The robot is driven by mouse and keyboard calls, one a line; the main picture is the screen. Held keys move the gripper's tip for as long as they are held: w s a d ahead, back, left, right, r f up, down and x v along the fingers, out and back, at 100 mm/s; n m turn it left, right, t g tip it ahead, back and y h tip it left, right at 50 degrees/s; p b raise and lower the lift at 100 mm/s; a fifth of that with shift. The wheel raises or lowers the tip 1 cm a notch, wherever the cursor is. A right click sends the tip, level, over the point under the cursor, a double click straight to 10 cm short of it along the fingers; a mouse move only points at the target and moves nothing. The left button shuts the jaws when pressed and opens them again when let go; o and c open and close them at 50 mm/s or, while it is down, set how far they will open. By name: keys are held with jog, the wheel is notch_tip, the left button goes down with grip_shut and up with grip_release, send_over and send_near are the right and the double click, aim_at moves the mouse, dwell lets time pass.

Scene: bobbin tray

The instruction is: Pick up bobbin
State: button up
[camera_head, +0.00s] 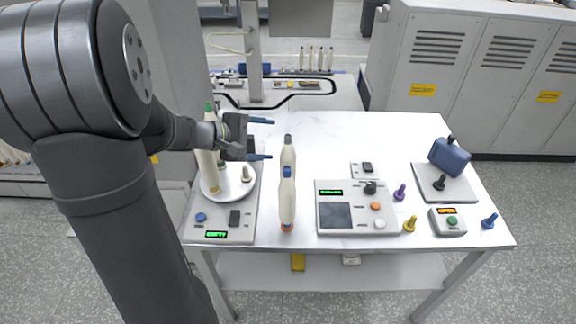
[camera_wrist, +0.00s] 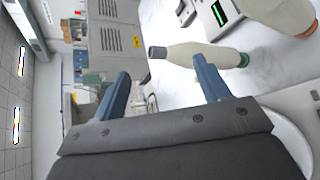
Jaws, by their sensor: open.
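My gripper (camera_head: 261,139) is open and empty, its two blue fingers pointing right above the table's left side. In the wrist view its fingers (camera_wrist: 160,82) are spread wide. A cream bobbin with a dark grey tip (camera_head: 288,157) stands just right of the fingertips in the head view. It shows in the wrist view (camera_wrist: 195,53) beyond the right finger, with a green ring at its base. A second cream bobbin, blue-tipped with an orange base (camera_head: 287,205), stands in front of it and partly hides it; it also shows in the wrist view (camera_wrist: 284,14).
A green-tipped bobbin (camera_head: 208,163) stands on a round white plate (camera_head: 216,194) of the left device, behind my wrist. A control panel (camera_head: 345,237), coloured pegs and a blue block (camera_head: 449,157) occupy the right side. The back middle of the table (camera_head: 345,128) is clear.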

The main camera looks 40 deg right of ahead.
jog(key=w+a+f+n+t+h, duration=0.2)
jog(key=a+f+n+t, duration=0.15)
jog(key=n, duration=0.55)
jog(key=n+y, duration=0.1)
jog(key=n, duration=0.5)
send_near(281, 167)
jog(key=x, duration=0.9)
jog(key=shift+d, duration=0.15)
jog(key=x, duration=0.5)
jog(key=shift+s+f, duration=0.2)
jog(key=shift+f, duration=0.1)
jog(key=c, duration=1.1)
jog(key=shift+r, duration=0.1)
